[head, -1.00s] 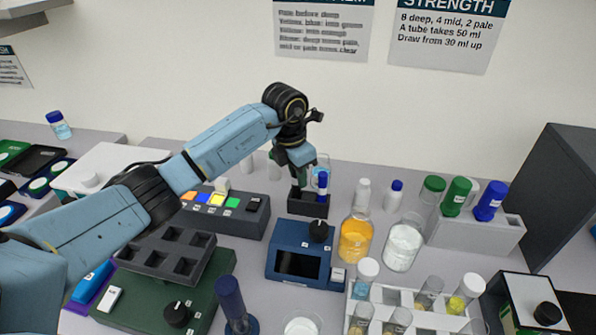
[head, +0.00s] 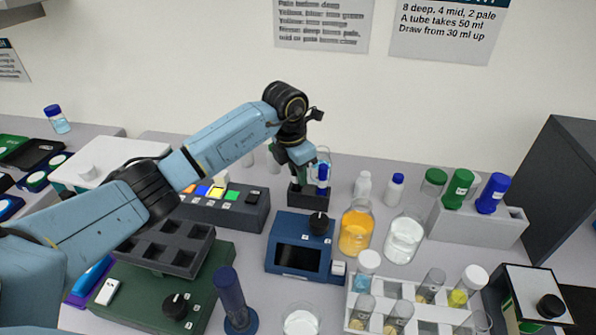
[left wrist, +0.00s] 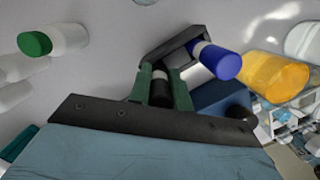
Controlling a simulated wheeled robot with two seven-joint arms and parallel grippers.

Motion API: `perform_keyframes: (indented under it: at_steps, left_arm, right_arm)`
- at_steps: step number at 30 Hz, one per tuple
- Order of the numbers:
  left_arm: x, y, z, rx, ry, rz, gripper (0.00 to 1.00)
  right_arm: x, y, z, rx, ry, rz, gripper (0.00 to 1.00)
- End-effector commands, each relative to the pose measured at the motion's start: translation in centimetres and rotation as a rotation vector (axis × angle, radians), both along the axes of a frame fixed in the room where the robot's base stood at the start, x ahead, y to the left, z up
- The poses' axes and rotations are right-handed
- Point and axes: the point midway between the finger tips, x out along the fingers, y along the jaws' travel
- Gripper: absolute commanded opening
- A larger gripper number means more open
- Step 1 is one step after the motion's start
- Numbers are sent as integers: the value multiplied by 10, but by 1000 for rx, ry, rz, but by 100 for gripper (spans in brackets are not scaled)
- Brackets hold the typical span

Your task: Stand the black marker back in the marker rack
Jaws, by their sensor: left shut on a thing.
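The marker rack (head: 309,199) is a small dark block on the bench, behind the blue instrument. A blue-capped marker (head: 322,174) stands in its right part. My left gripper (head: 297,178) points down at the rack's left part. In the left wrist view its green fingers (left wrist: 161,92) are shut on the black marker (left wrist: 160,91), whose far end is at the rack (left wrist: 172,43), beside the blue-capped marker (left wrist: 222,63). The fingers hide much of the black marker, so I cannot tell how deep it sits. My right gripper is not in view.
The blue instrument (head: 299,243) stands in front of the rack. A bottle of orange liquid (head: 356,232) and a clear one (head: 404,240) stand to the right. A grey box with coloured buttons (head: 222,205) lies to the left. White bottles stand nearby.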

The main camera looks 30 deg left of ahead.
Motion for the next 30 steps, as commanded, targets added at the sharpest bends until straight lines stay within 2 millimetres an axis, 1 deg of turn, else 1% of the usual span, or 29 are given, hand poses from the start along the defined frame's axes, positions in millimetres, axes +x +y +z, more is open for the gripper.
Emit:
perform_keyframes:
  at_steps: [6, 7, 12, 13, 20, 23, 26, 30]
  left_arm:
    - [0, 0, -4, 1, -1, 0, 3]
    - [0, 0, -4, 0, -1, 1, 21]
    - [0, 0, -3, 0, -1, 0, 43]
    - [0, 0, -3, 1, -1, 0, 45]
    - [0, 0, -3, 0, 0, 0, 45]
    - [0, 1, 1, 0, -1, 0, 45]
    - [-1, 2, 13, 1, -4, 0, 45]
    - [-5, 4, 42, 1, -6, 1, 45]
  right_arm:
    - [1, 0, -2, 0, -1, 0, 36]
    - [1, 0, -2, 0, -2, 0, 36]
    - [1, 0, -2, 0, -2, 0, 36]
    - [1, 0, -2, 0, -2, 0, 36]
    - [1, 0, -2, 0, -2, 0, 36]
    - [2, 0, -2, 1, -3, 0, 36]
    - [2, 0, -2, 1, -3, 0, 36]
    - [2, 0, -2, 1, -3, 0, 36]
